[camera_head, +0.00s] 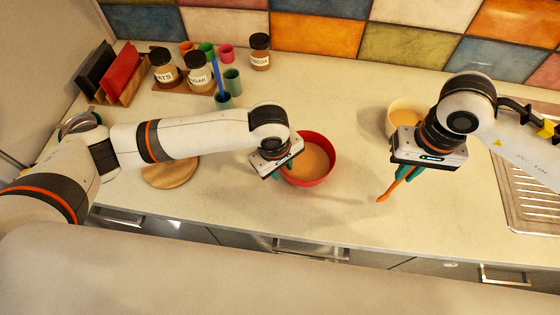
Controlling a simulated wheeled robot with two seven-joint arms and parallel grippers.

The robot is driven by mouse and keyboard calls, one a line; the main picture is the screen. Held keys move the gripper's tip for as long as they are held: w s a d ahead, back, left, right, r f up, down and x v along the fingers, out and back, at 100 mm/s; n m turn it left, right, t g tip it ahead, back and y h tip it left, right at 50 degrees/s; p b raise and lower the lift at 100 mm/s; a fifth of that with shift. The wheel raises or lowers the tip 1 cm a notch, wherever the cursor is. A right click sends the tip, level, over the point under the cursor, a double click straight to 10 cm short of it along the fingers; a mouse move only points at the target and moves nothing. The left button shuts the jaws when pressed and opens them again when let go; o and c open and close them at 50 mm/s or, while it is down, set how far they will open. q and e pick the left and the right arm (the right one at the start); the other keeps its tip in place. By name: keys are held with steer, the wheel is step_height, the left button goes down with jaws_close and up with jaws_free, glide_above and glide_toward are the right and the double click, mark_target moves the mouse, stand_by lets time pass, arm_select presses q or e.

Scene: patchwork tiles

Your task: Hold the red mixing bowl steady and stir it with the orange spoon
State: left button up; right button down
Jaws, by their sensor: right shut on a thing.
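The red mixing bowl (327,175) stands upright on the counter near the middle and holds a tan mixture. My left gripper (284,172) is at the bowl's left rim, with teal fingers pointing down. Its fingertips are partly hidden by its own body and the rim, so I cannot tell whether it grips the rim. My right gripper (401,174) is to the right of the bowl and shut on the orange spoon (390,190). The spoon slants down to the left, apart from the bowl. Its upper part is hidden by the gripper.
A cream bowl (396,106) with tan contents stands behind my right gripper. A round wooden board (168,173) lies under my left arm. Jars, cups and a rack (133,88) stand along the back left. A metal sink (530,200) is at the right. The counter's front middle is clear.

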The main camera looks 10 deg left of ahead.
arm_select(q)
jaws_close()
stand_by(0.4)
steer(key=shift+c, duration=1.3)
jaws_free()
jaws_close()
